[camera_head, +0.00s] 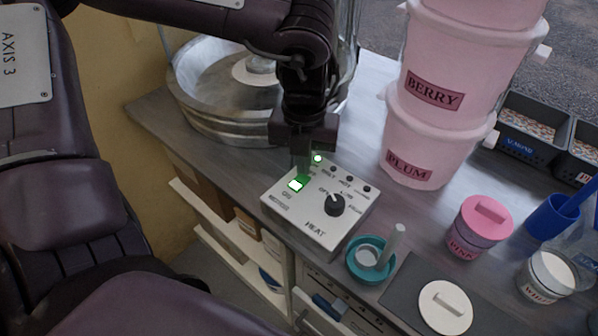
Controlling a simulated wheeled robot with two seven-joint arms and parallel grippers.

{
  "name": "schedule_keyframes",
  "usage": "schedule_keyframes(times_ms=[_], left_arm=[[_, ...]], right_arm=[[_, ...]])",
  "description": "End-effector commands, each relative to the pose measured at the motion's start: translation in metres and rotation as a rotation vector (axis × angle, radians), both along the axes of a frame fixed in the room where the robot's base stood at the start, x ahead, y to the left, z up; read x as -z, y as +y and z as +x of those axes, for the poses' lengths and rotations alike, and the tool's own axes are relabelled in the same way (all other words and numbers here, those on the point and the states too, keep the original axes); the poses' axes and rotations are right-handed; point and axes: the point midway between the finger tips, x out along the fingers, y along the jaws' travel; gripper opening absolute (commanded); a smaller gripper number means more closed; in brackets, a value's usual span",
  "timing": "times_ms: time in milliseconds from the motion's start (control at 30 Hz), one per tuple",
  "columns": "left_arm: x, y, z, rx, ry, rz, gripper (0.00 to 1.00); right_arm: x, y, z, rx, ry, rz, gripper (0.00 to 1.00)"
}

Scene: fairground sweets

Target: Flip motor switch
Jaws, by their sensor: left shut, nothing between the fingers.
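The motor switch (296,185) is a small rocker on the white control box (290,215), and it glows green. A green lamp (317,158) is lit at the box's back edge. A black heat knob (334,205) sits to the right of the switch. My left gripper (300,172) points down over the box with its fingers shut and empty. Its fingertips are right behind the switch; I cannot tell whether they touch it. My right gripper is not in view.
A round metal pan (190,105) stands behind the box. Pink tubs marked BERRY (432,60) and PLUM (405,140) stand at the back right.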

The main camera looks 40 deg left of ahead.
Motion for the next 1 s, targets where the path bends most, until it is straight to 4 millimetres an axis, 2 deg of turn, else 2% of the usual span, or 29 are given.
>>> schedule_keyframes(times_ms=[1000], left_arm=[[0.016,0.0,0.0,0.0,0.0,0.001,0.0]], right_arm=[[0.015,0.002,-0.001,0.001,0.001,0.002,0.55]])
